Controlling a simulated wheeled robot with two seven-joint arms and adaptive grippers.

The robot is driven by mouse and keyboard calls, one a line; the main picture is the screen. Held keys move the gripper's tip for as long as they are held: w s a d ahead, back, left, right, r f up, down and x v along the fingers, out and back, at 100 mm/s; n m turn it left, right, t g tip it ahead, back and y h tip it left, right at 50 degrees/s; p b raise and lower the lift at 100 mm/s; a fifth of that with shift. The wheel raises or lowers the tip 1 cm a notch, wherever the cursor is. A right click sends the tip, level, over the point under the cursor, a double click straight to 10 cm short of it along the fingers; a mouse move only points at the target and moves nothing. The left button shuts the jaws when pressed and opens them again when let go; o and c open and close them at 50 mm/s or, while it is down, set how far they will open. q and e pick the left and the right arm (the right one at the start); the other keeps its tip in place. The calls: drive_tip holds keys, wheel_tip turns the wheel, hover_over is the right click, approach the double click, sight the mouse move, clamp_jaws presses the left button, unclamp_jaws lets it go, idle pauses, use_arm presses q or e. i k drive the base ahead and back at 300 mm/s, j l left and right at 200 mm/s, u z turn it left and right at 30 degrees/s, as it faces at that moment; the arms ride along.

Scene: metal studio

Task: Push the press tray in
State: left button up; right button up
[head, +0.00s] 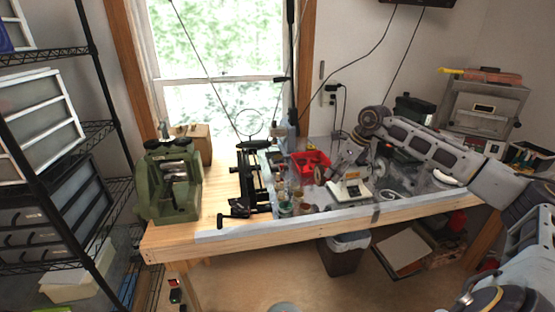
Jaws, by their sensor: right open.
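A flat light-coloured tray with a dark edge (403,251) sticks out below the worktable, right of centre. I cannot tell for certain that it is the press tray, and no press around it shows clearly. My right arm reaches in from the right over the table. My right gripper (334,174) is open above the cluttered table top, close to a small white device (350,193), well above and to the left of the tray. I cannot tell whether it touches anything. My left gripper is out of view.
A green machine (170,182) and a black metal frame (247,182) stand on the wooden table (270,238). A red bin (310,162) and several small jars crowd its middle. A dark waste bin (343,254) stands under the table, left of the tray. Wire shelves fill the left.

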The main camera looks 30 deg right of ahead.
sight(280, 163)
drive_tip(key=i, duration=0.9)
